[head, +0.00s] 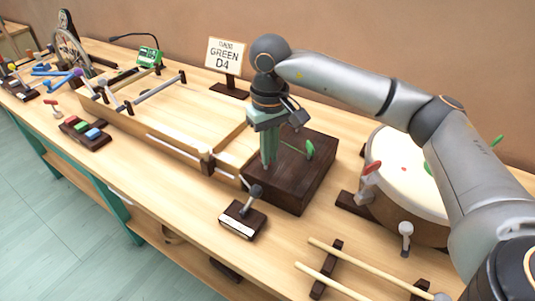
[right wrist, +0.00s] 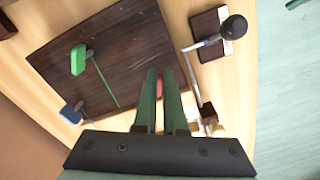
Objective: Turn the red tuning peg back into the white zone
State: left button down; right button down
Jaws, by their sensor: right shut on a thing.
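The dark wooden box (head: 311,182) stands on the bench in the middle of the head view and also shows in the right wrist view (right wrist: 110,45). My right gripper (head: 269,160) points down at the box's left part, with its green fingers close together. A bit of the red peg (right wrist: 158,90) shows between the fingertips, which are shut on it; the fingers hide most of it. A green peg (head: 310,149) stands on the box with a thin green line beside it. A blue peg (right wrist: 71,113) shows in the wrist view. I cannot make out a white zone.
A small dark block with a ball-ended lever (head: 255,192) stands in front of the box. A drum (head: 408,170) with side handles is on the right. A wooden frame (head: 165,122) lies left, and a "GREEN D4" sign (head: 226,56) stands behind. Sticks (head: 335,262) lie at the front.

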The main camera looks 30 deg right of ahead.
jog(key=n, duration=0.3)
jog(key=n+b, duration=0.1)
jog(key=shift+w+d, duration=0.1)
jog(key=shift+d, duration=0.15)
jog(key=shift+d+n+b, duration=0.1)
jog(key=shift+n+b, duration=0.35)
jog(key=shift+n, duration=1.05)
jog(key=c, duration=1)
grip_release()
